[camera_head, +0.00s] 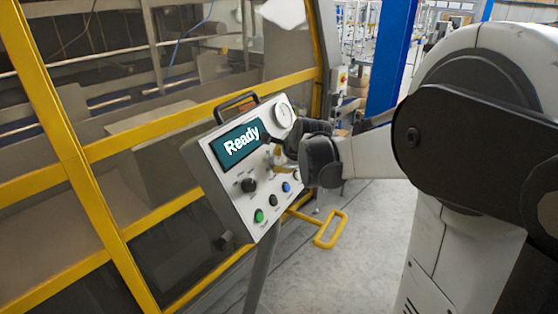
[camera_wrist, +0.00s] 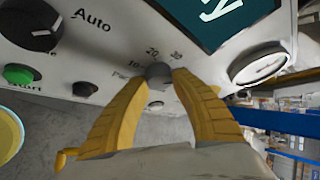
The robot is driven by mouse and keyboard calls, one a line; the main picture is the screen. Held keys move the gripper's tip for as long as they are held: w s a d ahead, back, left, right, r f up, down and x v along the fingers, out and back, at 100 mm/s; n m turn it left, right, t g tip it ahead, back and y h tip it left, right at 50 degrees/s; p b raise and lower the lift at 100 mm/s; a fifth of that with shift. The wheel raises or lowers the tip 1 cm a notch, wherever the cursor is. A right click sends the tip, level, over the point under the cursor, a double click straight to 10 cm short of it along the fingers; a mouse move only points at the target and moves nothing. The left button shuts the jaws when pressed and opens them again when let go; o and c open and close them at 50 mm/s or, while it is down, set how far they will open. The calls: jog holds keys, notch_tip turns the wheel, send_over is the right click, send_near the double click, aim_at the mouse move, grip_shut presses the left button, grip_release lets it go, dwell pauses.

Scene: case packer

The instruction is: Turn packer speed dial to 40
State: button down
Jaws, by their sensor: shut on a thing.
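The speed dial (camera_wrist: 158,70) is a small grey knob on the light control panel (camera_head: 220,188). In the wrist view the numbers 10, 20 and 30 show around it; a 40 mark cannot be made out. My gripper (camera_wrist: 160,78) has its two yellow fingers on either side of the dial, shut on it. The dial's pointer cannot be read. In the head view my gripper (camera_head: 279,148) reaches the panel from the right and mostly hides the dial. The panel's display (camera_head: 237,145) reads "Ready".
A round gauge (camera_head: 284,115) sits above the dial. A black mode knob (camera_head: 248,185) by "Auto", a green start button (camera_head: 259,216), a black button (camera_head: 273,200) and a blue button (camera_head: 286,187) are close by. Yellow-framed guarding (camera_head: 75,165) stands behind. Open floor lies right of the panel.

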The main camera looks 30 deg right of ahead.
jog(key=c, duration=1)
grip_release()
jog(key=shift+w+f, duration=0.1)
jog(key=v, duration=1.2)
